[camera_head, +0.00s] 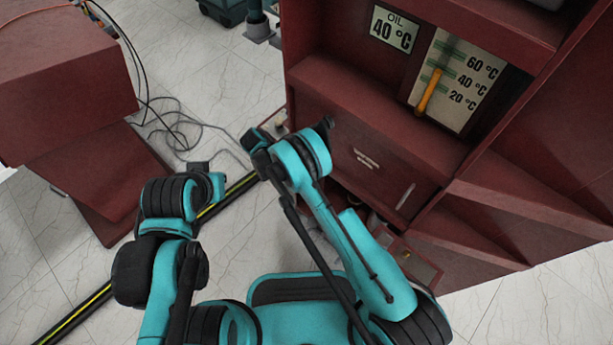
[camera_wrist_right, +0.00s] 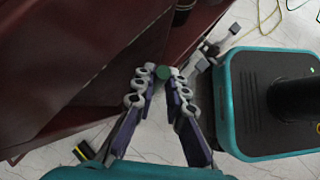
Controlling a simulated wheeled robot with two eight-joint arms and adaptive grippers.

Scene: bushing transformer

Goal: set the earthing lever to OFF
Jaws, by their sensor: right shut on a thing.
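In the right wrist view my right gripper (camera_wrist_right: 160,75) has its two fingertips close together on a small round green knob (camera_wrist_right: 161,71), beside the dark red cabinet wall. I cannot tell whether this knob belongs to the earthing lever, and no OFF marking is readable. In the head view my right arm covers the area in front of the red cabinet (camera_head: 350,110), and its gripper is hidden. My left arm stands at the left of the head view, bent, and its fingertips cannot be made out there.
A yellow pointer (camera_head: 430,91) sits on a 20–60 °C scale, beside an OIL 40 °C display (camera_head: 394,29). A red cabinet (camera_head: 70,90) stands at the left with loose cables (camera_head: 190,140) on the floor. A black-and-yellow strip (camera_head: 75,315) crosses the tiles.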

